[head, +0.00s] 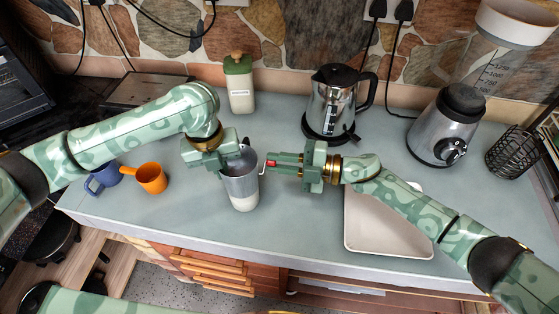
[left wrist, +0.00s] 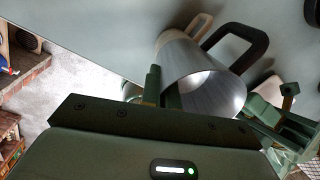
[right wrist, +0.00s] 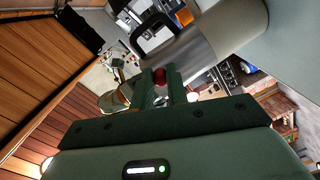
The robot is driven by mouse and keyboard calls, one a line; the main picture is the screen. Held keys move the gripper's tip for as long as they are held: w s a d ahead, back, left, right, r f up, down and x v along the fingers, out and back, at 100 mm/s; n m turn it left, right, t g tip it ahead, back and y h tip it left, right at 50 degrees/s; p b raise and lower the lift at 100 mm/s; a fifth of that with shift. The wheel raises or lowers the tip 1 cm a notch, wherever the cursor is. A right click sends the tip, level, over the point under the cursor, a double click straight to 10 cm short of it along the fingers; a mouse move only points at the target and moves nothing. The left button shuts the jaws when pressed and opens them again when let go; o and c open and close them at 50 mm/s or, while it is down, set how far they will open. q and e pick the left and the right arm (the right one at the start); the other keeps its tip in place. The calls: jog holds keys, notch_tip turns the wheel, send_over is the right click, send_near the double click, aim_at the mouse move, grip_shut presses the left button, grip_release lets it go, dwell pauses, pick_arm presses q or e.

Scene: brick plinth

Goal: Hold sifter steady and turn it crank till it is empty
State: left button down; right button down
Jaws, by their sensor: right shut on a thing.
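The sifter (head: 240,186) is a silver metal cylinder with a dark handle, upright near the counter's front edge. A whitish vessel (head: 244,204) shows directly under it; whether they touch is unclear. My left gripper (head: 226,165) is at the sifter's upper left side. In the left wrist view its fingers are beside the sifter's body (left wrist: 205,85), and their grip is partly hidden. My right gripper (head: 270,161) is shut on the red crank knob (right wrist: 160,76) at the sifter's right side. The sifter's contents cannot be made out.
An orange cup (head: 151,178) and a blue mug (head: 103,180) stand to the left. A labelled canister (head: 240,85) and a kettle (head: 335,102) stand behind. A white tray (head: 355,243) lies under my right arm, and a blender (head: 447,125) stands right.

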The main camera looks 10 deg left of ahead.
jog(key=c, duration=1.4)
grip_release()
jog(key=shift+s+a+r, duration=0.1)
jog(key=shift+o, duration=0.2)
jog(key=s+d, duration=0.1)
jog(key=d, duration=1.1)
jog(key=shift+r, duration=0.35)
